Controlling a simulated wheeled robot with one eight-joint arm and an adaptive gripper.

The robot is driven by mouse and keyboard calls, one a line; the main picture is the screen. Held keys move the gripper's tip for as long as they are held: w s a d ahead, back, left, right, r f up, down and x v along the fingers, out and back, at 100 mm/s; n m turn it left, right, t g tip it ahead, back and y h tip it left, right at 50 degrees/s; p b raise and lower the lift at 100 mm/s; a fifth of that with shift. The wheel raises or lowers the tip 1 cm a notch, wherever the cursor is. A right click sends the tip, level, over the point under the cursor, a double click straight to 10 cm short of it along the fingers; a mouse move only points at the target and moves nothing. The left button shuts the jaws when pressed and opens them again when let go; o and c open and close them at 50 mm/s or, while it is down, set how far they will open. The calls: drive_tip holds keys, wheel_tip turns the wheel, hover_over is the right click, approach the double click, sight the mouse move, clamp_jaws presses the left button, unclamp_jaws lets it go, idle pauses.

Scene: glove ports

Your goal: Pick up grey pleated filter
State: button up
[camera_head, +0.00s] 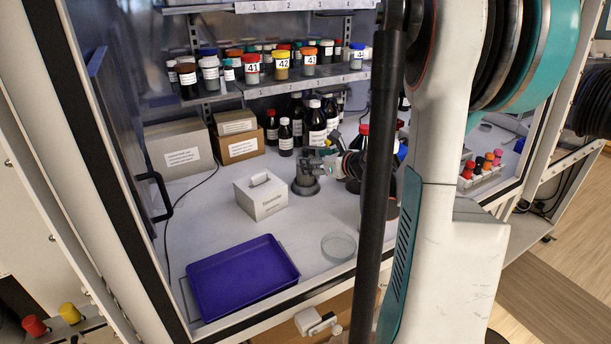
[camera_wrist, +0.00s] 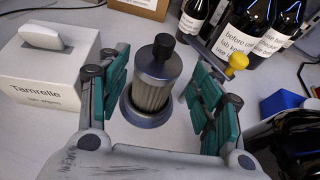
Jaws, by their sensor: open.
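The grey pleated filter (camera_wrist: 152,92) stands upright in the wrist view, with a grey cap and a black knob on top. Its lower end sits in a dark round base (camera_wrist: 146,117). In the head view the filter (camera_head: 306,174) is a small grey cylinder on the cabinet floor. My gripper (camera_wrist: 153,76) is open, with green fingers to the left and right of the filter and visible gaps on both sides.
A white tissue box (camera_head: 261,196) stands left of the filter. Dark bottles (camera_head: 316,125) stand behind it. A yellow knob (camera_wrist: 238,61) is near the right finger. A purple tray (camera_head: 241,276) and a glass dish (camera_head: 338,246) lie in front, with clear floor between.

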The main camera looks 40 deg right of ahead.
sight(306, 181)
drive_tip(key=b+x, duration=0.1)
drive_tip(key=x, duration=0.1)
drive_tip(key=b+x, duration=0.1)
drive_tip(key=x, duration=0.2)
drive_tip(key=shift+a+f, duration=0.1)
drive_tip(key=shift+f, duration=0.35)
drive_tip(key=c, duration=0.9)
